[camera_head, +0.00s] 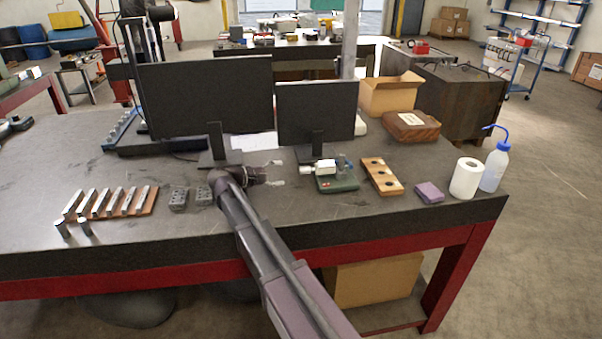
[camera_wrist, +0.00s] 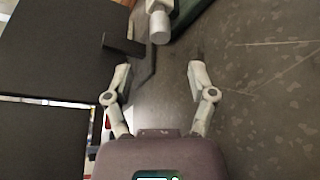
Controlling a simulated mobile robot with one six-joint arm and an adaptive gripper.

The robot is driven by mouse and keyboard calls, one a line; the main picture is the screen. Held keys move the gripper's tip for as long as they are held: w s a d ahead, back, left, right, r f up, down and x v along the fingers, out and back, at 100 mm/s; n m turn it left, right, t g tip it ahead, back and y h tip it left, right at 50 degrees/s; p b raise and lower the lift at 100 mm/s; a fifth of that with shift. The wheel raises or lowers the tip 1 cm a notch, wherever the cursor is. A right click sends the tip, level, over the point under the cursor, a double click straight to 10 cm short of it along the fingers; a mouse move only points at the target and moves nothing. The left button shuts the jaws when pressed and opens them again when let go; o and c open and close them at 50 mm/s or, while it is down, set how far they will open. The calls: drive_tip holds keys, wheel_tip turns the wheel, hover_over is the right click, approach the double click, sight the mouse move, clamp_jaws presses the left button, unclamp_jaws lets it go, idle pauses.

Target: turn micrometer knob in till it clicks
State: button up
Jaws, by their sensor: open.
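The micrometer (camera_head: 325,166) is a pale device on a dark green base (camera_head: 338,184), standing on the bench in front of the right monitor. Its pale cylindrical knob (camera_head: 305,169) points left, towards my gripper (camera_head: 277,172). In the wrist view the knob (camera_wrist: 160,27) is at the top, just left of centre, with the green base (camera_wrist: 205,12) to its right. My gripper (camera_wrist: 160,68) is open and empty, its two fingers spread wide. The knob lies beyond the fingertips, roughly in line with the gap, and a clear space separates them.
Two monitors (camera_head: 205,97) stand behind; a monitor foot (camera_wrist: 124,46) is close to the left finger. A wooden board (camera_head: 381,176), purple block (camera_head: 429,192), paper roll (camera_head: 466,178) and bottle (camera_head: 494,168) are right.

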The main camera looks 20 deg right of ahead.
sight(300, 170)
drive_tip(key=b+x, duration=0.1)
drive_tip(key=x, duration=0.8)
drive_tip(key=shift+d+b, duration=0.15)
drive_tip(key=shift+b, duration=0.2)
clamp_jaws()
